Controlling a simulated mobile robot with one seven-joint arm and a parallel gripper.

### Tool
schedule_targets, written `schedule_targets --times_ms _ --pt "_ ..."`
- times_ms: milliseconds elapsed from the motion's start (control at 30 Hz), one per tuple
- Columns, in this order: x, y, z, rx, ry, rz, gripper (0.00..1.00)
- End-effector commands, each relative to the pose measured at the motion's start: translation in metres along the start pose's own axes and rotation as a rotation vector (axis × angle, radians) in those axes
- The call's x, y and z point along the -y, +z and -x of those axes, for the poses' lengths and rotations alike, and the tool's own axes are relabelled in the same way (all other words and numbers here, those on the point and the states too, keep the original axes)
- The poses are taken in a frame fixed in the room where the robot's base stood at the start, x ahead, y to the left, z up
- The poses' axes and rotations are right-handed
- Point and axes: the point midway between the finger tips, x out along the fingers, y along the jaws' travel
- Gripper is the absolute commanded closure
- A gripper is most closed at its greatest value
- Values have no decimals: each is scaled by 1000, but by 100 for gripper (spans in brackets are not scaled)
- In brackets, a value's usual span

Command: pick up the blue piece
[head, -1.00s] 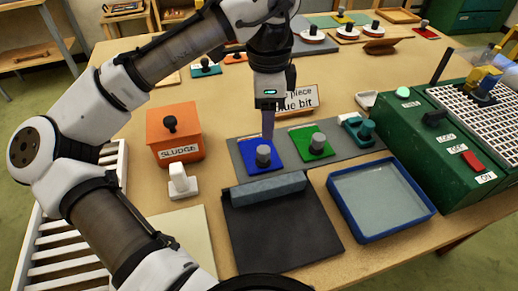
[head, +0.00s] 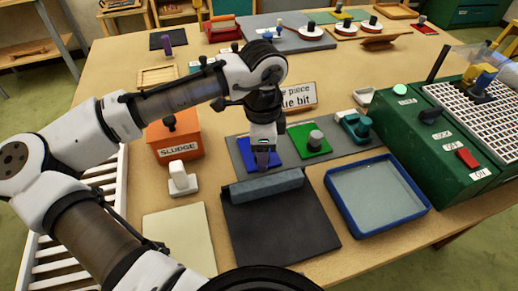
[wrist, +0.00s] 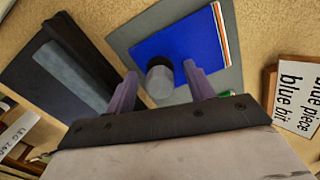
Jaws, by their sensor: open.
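The blue piece (head: 244,150) is a flat blue square on a grey mat (head: 355,153), mostly hidden behind my gripper in the head view. In the wrist view the blue piece (wrist: 195,40) shows clearly, with a grey round knob (wrist: 160,77) at its near edge. My gripper (head: 263,165) points down over it. In the wrist view my gripper (wrist: 161,74) is open, with one purple finger on each side of the knob. I cannot tell how far down the fingers reach around it. A sign reading "blue piece, blue bit" (head: 299,97) stands behind.
A green piece (head: 297,142) with a grey knob lies just right of the blue one. A teal block (head: 356,126) sits farther right. A black board with a grey bar (head: 280,225), a blue-rimmed tray (head: 428,208) and the orange SLUDGE box (head: 176,143) are nearby.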

Motion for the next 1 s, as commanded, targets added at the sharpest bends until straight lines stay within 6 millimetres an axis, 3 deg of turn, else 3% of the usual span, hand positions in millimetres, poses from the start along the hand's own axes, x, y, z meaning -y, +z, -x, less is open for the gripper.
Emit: schedule_targets --times_ms 67,400,767,867,1000 --pt "0 0 0 0 0 0 49" --pt "0 0 1 0 -1 0 92" --pt "1 0 7 -1 -3 0 92" --pt "1 0 18 -1 -2 1 92" --pt "1 -1 47 -1 -5 0 92"
